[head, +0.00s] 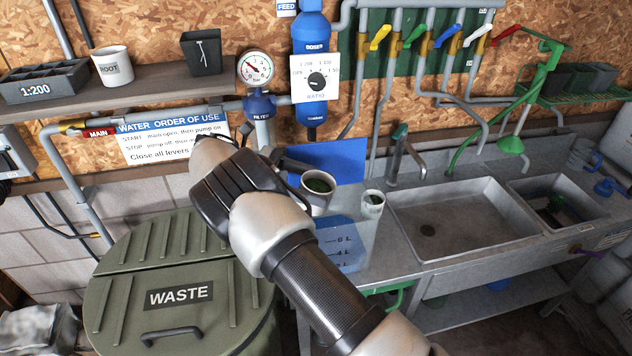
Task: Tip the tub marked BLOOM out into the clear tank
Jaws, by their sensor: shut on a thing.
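My gripper (296,173), partly hidden behind my wrist, is shut on a light tub (317,203) with green stuff inside. The tub looks about upright, its mouth facing up. I cannot read a label on it, so I cannot tell whether it is marked BLOOM. The clear tank (342,243), bluish with litre marks, shows just below and to the right of the held tub. My arm hides the tank's left part. Whether the tub is directly over the tank's opening I cannot tell.
A second white tub (372,203) with green contents stands on the bench, right of the tank. A sink (455,222) and tap (398,155) are further right. The WASTE bin (180,296) is at lower left. A ROOT tub (113,66) stands on the shelf (150,98).

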